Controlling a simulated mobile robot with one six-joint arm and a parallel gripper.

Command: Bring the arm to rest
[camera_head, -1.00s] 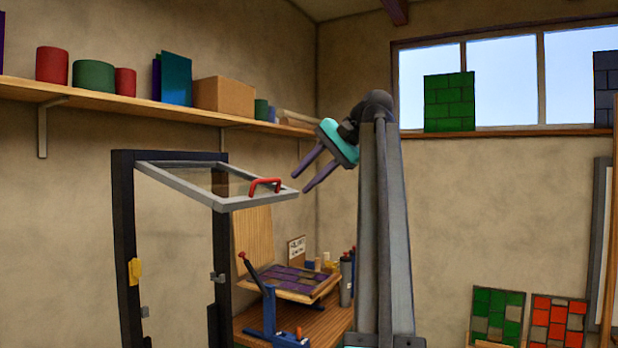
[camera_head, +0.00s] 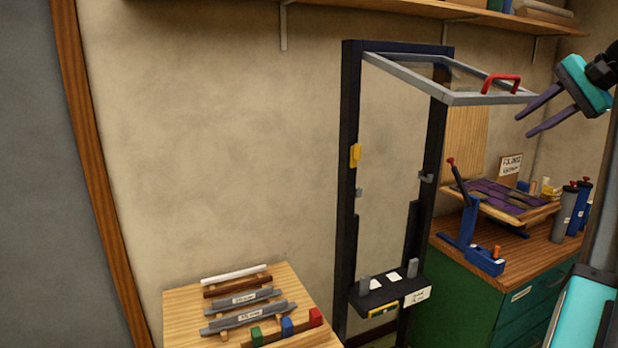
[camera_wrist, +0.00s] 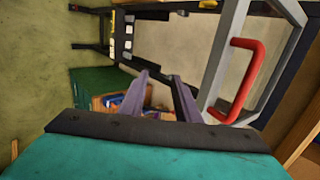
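My gripper (camera_head: 532,116) is at the upper right of the head view, raised, with its two dark fingers apart and nothing between them. It is just right of the red handle (camera_head: 501,84) on the grey hinged frame (camera_head: 489,98), which sticks out near level from a black upright stand (camera_head: 348,170). In the wrist view the fingers (camera_wrist: 155,90) are apart and empty, and the red handle (camera_wrist: 237,82) is to their right, not gripped. My grey arm link shows at the right edge of the head view.
A wooden table (camera_head: 180,320) with bars and coloured blocks stands at lower left. A green cabinet (camera_head: 470,285) holds a blue lever tool (camera_head: 470,235) and a tilted board with a purple panel (camera_head: 505,196). A wall shelf (camera_head: 470,14) runs above. The wall at left is bare.

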